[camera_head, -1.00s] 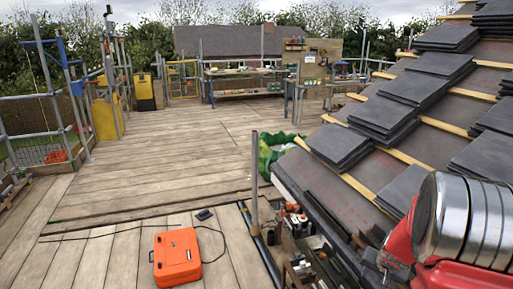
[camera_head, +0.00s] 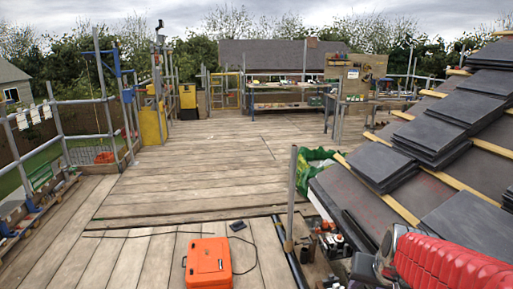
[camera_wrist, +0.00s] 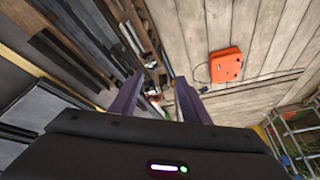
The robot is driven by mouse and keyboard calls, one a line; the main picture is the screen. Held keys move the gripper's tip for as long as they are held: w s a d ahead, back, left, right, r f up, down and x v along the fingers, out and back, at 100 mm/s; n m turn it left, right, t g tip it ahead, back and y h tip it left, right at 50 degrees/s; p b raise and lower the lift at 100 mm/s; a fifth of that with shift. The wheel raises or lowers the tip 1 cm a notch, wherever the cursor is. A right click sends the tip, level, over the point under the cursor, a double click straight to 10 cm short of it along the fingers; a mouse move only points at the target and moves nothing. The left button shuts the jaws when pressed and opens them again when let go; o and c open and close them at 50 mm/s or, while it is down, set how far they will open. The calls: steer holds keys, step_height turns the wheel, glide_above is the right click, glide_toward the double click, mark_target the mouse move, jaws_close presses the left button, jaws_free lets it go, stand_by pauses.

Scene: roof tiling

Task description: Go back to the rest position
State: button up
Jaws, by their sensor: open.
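My gripper (camera_wrist: 158,84) shows in the wrist view as two dark purple fingers, spread apart with nothing between them. It hangs above the deck side of the roof edge, with dark battens to the left and planks to the right. In the head view only a red ribbed part of my arm (camera_head: 450,265) shows at the lower right, in front of the roof. The gripper itself is not visible there.
An orange case (camera_head: 207,262) lies on the wooden deck (camera_head: 190,165) with a cable; it also shows in the wrist view (camera_wrist: 226,65). Slate stacks (camera_head: 430,122) lie on the battened roof at right. An upright pole (camera_head: 292,190) stands nearby. The middle deck is clear.

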steer(key=s+a+r+n, duration=0.2)
steer(key=s+a, duration=0.3)
steer(key=s, duration=0.2)
steer(key=s+a+r+n, duration=0.1)
steer(key=s+a+r, duration=0.2)
steer(key=s+a, duration=0.3)
steer(key=shift+s+r+n+y, duration=0.35)
steer(key=shift+s+n+y, duration=0.05)
steer(key=shift+s, duration=0.75)
